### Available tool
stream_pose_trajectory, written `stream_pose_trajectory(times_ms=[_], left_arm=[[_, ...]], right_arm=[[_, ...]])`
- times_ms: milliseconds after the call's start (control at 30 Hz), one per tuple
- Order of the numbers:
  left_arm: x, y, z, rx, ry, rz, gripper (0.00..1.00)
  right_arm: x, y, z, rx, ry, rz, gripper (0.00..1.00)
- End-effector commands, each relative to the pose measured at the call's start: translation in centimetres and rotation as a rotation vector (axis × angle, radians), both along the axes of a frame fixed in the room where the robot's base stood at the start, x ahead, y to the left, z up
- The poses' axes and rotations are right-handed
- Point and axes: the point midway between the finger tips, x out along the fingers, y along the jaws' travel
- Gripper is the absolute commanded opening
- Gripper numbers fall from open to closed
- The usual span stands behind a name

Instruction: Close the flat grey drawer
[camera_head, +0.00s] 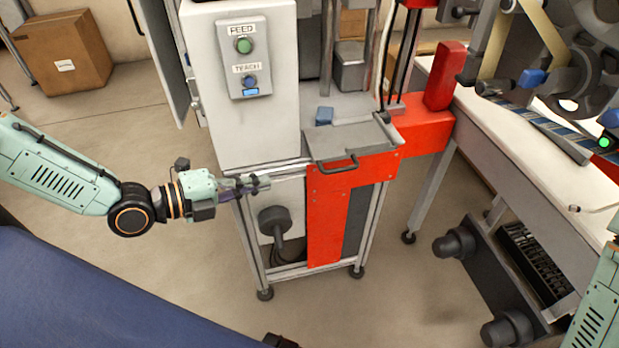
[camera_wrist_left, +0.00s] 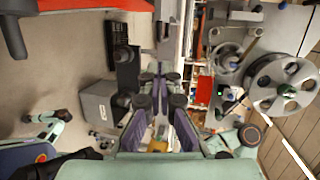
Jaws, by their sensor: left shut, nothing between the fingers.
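The flat grey drawer (camera_head: 350,140) sits above the red panel at the front of the machine stand. Its dark bar handle (camera_head: 336,163) faces forward and down. The drawer appears to stick out at the front; how far is hard to tell. My left gripper (camera_head: 262,184) is shut and empty, left of the handle and apart from it, in front of the stand below the white cabinet. Its fingers also show in the left wrist view (camera_wrist_left: 161,93), where I cannot clearly pick out the drawer. My right gripper is out of view.
The white cabinet (camera_head: 240,120) with feed and teach buttons stands left of the drawer. A small blue block (camera_head: 324,115) lies behind it. A red upright block (camera_head: 445,75) and a long bench (camera_head: 530,170) with reels are on the right. A carton (camera_head: 72,50) stands far left.

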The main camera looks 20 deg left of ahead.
Motion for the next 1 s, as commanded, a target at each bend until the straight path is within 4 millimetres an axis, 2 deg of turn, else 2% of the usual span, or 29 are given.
stream_pose_trajectory(times_ms=[33, 300, 1000], left_arm=[[0.3, -0.4, -0.5, 0.002, 0.0, -0.003, 0.0], [2.1, -2.0, -1.1, 0.002, 0.001, -0.007, 0.0], [6.7, -6.1, -2.6, 0.004, 0.002, -0.008, 0.0]], right_arm=[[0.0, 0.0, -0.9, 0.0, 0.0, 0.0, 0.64], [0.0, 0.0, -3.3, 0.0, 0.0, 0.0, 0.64], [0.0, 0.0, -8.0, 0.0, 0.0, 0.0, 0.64]])
